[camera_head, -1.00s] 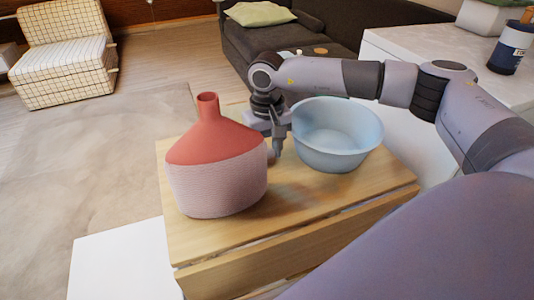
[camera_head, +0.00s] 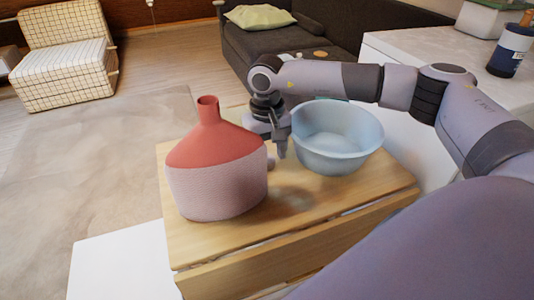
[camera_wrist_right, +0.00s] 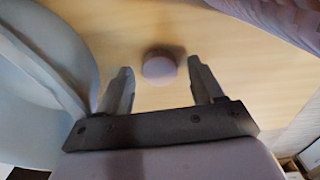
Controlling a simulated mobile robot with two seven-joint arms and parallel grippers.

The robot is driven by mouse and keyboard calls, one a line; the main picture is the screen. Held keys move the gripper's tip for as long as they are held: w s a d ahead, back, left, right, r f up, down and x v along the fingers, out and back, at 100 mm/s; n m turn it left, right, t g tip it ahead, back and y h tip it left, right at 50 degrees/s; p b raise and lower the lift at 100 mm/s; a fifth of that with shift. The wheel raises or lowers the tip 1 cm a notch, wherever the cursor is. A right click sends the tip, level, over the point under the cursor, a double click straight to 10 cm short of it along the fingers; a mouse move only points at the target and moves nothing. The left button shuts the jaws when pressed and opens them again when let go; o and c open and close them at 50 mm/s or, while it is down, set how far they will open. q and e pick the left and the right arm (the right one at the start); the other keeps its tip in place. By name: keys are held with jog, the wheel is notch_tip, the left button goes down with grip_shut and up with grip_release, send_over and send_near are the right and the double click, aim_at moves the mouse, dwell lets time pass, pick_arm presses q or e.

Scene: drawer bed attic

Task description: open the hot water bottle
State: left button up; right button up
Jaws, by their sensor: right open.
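The hot water bottle (camera_head: 216,165), with a red top and a pinkish ribbed body, stands upright on a small wooden table. Its red neck (camera_head: 208,108) points up and looks open at the top. My right gripper (camera_head: 281,153) is between the bottle and a blue bowl, open and empty, pointing down. In the right wrist view, a small round pinkish piece (camera_wrist_right: 159,67), perhaps the stopper, lies on the wood just beyond and between the open fingertips (camera_wrist_right: 161,80). It peeks out beside the bottle in the head view (camera_head: 271,162). The bottle's ribbed side (camera_wrist_right: 285,15) shows at upper right there.
The light blue bowl (camera_head: 336,145) stands close to the right of my gripper; its rim fills the left of the wrist view. The wooden table (camera_head: 235,245) is clear in front. A white cabinet (camera_head: 430,60) with a dark bottle (camera_head: 511,50) stands at right.

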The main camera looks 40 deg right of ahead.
aim_at(267, 159)
pick_arm(q)
jog(key=shift+s+a+f+n+g+y+p, duration=0.2)
jog(key=shift+a+f+p, duration=0.1)
jog(key=shift+a+p, duration=0.25)
jog(key=shift+s+a+f+n+g+y+p, duration=0.1)
jog(key=shift+s+a+f+p, duration=0.1)
jog(key=shift+a+f+p, duration=0.25)
pick_arm(e)
notch_tip(267, 159, up, 11)
jog(key=shift+r, duration=0.2)
pick_arm(q)
jog(key=shift+d+r, duration=0.1)
jog(key=shift+r, duration=0.1)
